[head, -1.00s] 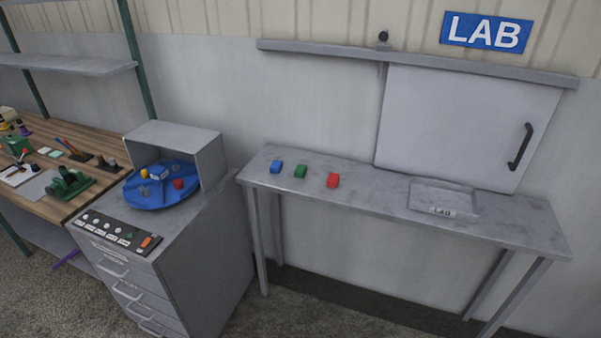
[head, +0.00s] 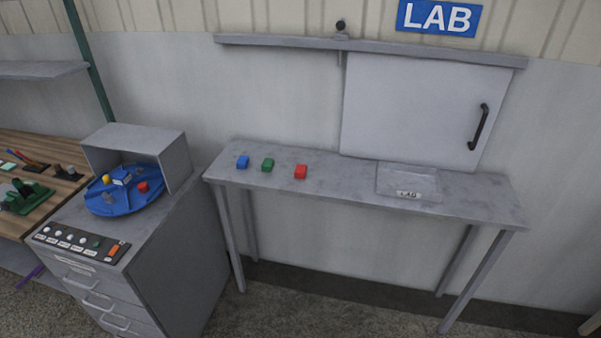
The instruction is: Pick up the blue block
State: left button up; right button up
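The blue block (head: 243,162) sits on the left end of a narrow grey table (head: 340,190) against the wall. A green block (head: 267,165) stands just to its right, and a red block (head: 301,172) stands further right. The three blocks are apart from each other. Neither of my grippers shows in the head view.
A grey tray marked LAB (head: 408,184) lies on the table's right part, below a sliding panel (head: 410,112) with a black handle. A drawer cabinet (head: 170,250) with a blue turntable (head: 125,200) and a button panel (head: 80,243) stands to the left. Floor shows in front.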

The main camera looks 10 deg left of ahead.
aim_at(242, 163)
jog(key=i+l, duration=0.1)
jog(key=i, duration=0.4)
jog(key=i+l+u, duration=0.2)
jog(key=i+u, duration=0.15)
jog(key=i+l+u, duration=0.35)
jog(key=i, duration=0.2)
